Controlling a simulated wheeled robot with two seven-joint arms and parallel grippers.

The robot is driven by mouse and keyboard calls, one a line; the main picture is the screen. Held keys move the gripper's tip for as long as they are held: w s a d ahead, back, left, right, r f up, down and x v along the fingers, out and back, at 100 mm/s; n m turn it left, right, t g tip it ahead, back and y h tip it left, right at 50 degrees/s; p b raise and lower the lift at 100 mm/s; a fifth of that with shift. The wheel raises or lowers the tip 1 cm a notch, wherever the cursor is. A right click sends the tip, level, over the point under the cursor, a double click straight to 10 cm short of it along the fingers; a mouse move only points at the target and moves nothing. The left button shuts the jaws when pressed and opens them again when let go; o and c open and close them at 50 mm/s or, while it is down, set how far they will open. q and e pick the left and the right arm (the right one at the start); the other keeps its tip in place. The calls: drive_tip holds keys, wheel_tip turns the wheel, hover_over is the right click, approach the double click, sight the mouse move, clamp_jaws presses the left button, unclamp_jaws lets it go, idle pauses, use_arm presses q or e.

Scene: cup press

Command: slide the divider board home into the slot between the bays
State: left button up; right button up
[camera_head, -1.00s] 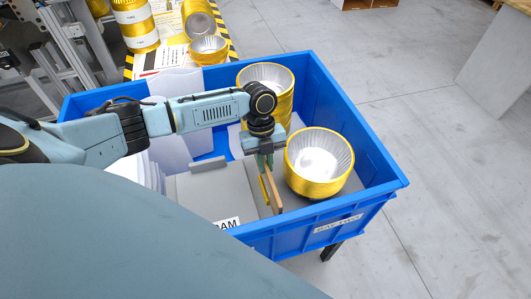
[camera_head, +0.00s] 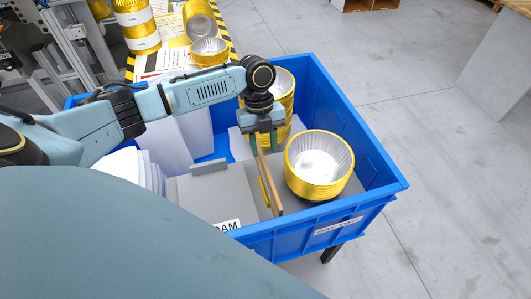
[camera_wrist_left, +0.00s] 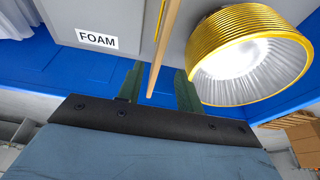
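The thin tan divider board (camera_head: 271,185) stands on edge in the blue bin, between the grey foam bay and the bay with the yellow cups. A yellow strip (camera_head: 265,192) runs along its left side. How deep its lower edge sits is hidden. My left gripper (camera_head: 264,148) is just above the board's far end, its two fingers apart with a gap on each side of the board. The wrist view shows the board (camera_wrist_left: 165,45) between the open green fingers (camera_wrist_left: 158,88), clear of both. My right gripper is not in view.
A yellow cup stack (camera_head: 318,165) stands close to the right of the board, and another (camera_head: 283,90) stands behind the gripper. Grey foam (camera_head: 215,190) with a FOAM label and white sheets (camera_head: 150,168) fill the left. The blue bin wall (camera_head: 350,120) surrounds them.

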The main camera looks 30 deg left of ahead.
use_arm(q)
drive_tip(key=v, duration=0.6)
drive_tip(key=shift+r, duration=0.15)
idle(0.6)
